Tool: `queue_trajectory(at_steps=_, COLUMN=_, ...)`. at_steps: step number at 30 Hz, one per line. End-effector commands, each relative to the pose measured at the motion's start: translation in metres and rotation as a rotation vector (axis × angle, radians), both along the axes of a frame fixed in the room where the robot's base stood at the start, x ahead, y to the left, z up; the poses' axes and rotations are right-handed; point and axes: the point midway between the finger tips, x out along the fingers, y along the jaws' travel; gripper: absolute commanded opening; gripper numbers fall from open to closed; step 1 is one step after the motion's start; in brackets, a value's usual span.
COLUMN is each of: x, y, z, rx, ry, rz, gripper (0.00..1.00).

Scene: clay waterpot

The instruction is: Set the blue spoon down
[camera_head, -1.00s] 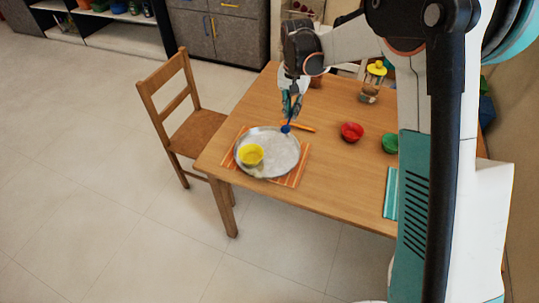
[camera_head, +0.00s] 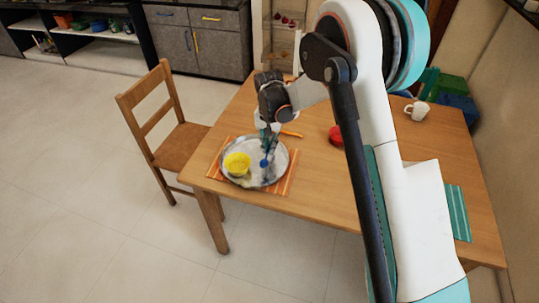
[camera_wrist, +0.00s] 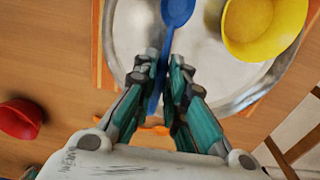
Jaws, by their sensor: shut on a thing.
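The blue spoon (camera_wrist: 176,12) is held by its handle between the fingers of my gripper (camera_wrist: 163,72), which is shut on it. In the wrist view its bowl points up the picture, over the round metal tray (camera_wrist: 128,30). In the head view the spoon (camera_head: 265,162) hangs bowl-down from my gripper (camera_head: 268,135) over the right part of the tray (camera_head: 262,183). I cannot tell whether its bowl touches the tray. A yellow bowl (camera_head: 237,164) sits on the tray's left side.
The tray lies on an orange striped mat (camera_head: 213,170) on the wooden table (camera_head: 320,190). An orange utensil (camera_head: 291,134) lies behind it. A red bowl (camera_head: 335,136), partly hidden by my arm, a white mug (camera_head: 417,110) and a teal mat (camera_head: 458,212) are farther right. A chair (camera_head: 165,140) stands at left.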

Motion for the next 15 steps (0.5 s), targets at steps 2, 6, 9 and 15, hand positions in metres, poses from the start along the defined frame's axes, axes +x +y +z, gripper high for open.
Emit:
queue_trajectory(at_steps=2, x=0.000, y=0.000, z=-0.005, rx=0.000, ry=0.000, rz=0.000, gripper=0.00)
queue_trajectory(at_steps=6, x=0.000, y=0.000, z=-0.023, rx=0.000, ry=0.000, rz=0.000, gripper=0.00)
queue_trajectory(at_steps=9, x=0.000, y=0.000, z=-0.038, rx=0.000, ry=0.000, rz=0.000, gripper=0.00)
queue_trajectory(at_steps=15, x=0.000, y=0.000, z=-0.042, rx=0.000, ry=0.000, rz=0.000, gripper=0.00)
